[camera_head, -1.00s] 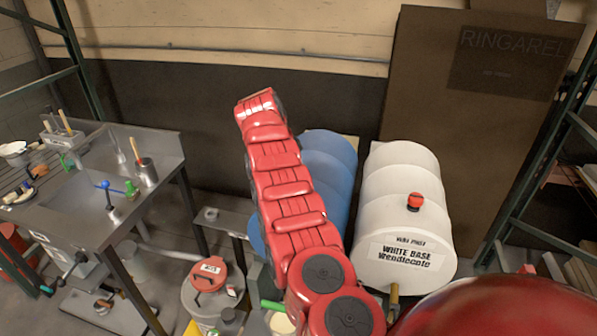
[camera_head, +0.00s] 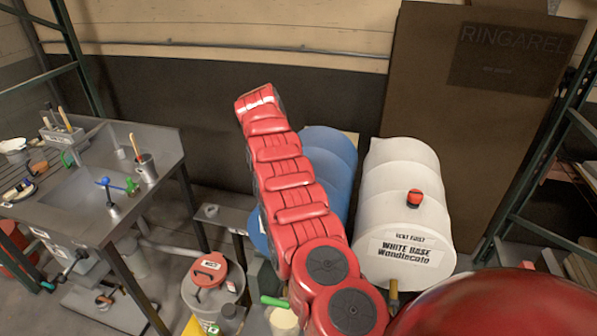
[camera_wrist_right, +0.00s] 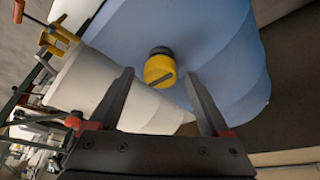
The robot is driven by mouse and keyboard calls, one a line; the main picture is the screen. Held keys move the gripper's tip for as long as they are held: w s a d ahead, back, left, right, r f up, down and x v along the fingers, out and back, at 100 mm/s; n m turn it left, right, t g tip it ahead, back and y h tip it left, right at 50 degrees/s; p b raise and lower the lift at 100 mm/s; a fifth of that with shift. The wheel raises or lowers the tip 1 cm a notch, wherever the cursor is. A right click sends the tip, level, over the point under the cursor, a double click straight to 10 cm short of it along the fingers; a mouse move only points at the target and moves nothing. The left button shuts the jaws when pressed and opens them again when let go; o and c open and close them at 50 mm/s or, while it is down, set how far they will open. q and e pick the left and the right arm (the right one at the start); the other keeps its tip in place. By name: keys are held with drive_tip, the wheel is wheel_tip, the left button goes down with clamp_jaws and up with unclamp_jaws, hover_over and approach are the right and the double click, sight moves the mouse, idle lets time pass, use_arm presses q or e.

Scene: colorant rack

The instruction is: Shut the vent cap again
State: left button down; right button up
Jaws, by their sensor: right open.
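The blue drum (camera_wrist_right: 225,50) fills the top of the right wrist view. On it is a yellow cap (camera_wrist_right: 160,70) with a dark part at its upper edge and a dark slot or bar across it. I cannot tell whether this cap is open or shut. My right gripper (camera_wrist_right: 159,76) is open and empty, its two fingers pointing at the drum with the yellow cap seen between the tips. In the head view the blue drum (camera_head: 327,160) is partly hidden behind my red arm, which also hides the yellow cap. My left gripper is not in view.
A white drum (camera_head: 405,205) with a red-and-black cap (camera_head: 415,198) stands right of the blue drum. A grey sink bench (camera_head: 85,215) is at the left. A red-lidded container (camera_head: 210,270) stands on the floor. A brown panel (camera_head: 480,130) stands behind.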

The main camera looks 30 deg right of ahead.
drive_tip(key=b+v, duration=0.1)
drive_tip(key=v, duration=0.1)
drive_tip(key=shift+r, duration=0.25)
drive_tip(key=p+v, duration=1)
drive_tip(key=v, duration=0.5)
drive_tip(key=shift+a, duration=0.15)
drive_tip(key=shift+f, duration=0.1)
